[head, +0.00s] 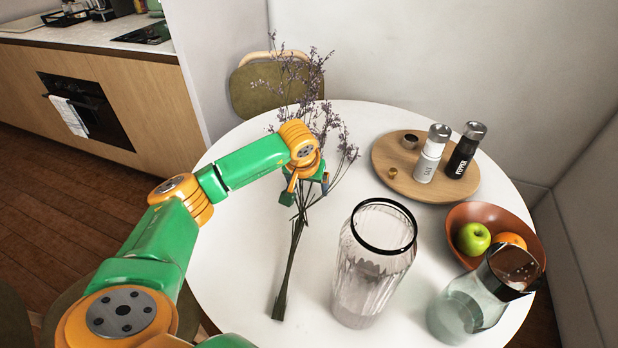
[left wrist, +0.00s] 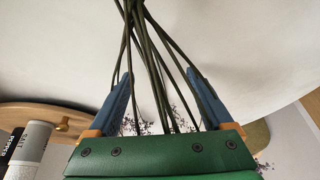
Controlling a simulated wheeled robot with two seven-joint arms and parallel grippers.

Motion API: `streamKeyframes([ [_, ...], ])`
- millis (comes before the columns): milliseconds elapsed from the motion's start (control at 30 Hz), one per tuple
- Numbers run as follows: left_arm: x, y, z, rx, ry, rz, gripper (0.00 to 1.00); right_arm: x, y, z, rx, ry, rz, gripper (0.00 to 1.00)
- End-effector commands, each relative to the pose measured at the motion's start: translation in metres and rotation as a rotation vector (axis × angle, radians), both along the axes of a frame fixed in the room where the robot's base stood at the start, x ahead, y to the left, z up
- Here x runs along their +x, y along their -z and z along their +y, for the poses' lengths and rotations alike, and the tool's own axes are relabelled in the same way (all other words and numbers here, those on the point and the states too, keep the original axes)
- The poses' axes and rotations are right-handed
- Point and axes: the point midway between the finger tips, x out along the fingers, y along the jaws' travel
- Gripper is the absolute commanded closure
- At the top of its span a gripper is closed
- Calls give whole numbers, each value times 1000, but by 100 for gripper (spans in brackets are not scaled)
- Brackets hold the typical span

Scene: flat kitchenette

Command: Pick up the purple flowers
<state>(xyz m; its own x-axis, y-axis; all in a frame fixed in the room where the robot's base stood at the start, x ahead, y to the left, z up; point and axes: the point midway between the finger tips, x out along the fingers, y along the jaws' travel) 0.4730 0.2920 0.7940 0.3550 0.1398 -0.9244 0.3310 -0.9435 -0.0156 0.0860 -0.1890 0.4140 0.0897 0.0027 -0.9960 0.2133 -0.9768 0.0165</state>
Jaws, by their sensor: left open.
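The purple flowers (head: 335,125) lie on the round white table (head: 240,262), with dark green stems (head: 287,268) pointing toward the front and the blossoms toward the back. My left gripper (head: 306,194) is over the upper stems in the head view. In the left wrist view the stems (left wrist: 150,62) run between the two blue fingers of my left gripper (left wrist: 164,85), which are spread apart. Whether the fingers reach down around the stems or stay above them is hard to tell. My right gripper is not in view.
A ribbed glass vase (head: 370,270) stands right of the stems. A wooden board (head: 395,150) holds salt (head: 430,155) and pepper (head: 464,152) shakers. A brown fruit bowl (head: 530,235) and a glass carafe (head: 468,308) are at the right. A chair (head: 250,95) stands behind the table.

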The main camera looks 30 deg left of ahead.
Motion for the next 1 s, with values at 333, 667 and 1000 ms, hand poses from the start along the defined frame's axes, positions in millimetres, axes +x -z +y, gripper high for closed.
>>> streamKeyframes([
  [333, 1, 2, 0, 0, 1, -1, 51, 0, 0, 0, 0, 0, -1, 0],
  [667, 1, 1, 0, -1, 0, -1, 100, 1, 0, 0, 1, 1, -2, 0],
  [1000, 2, -28, 1, 0, 0, -6, 100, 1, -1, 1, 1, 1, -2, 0],
])
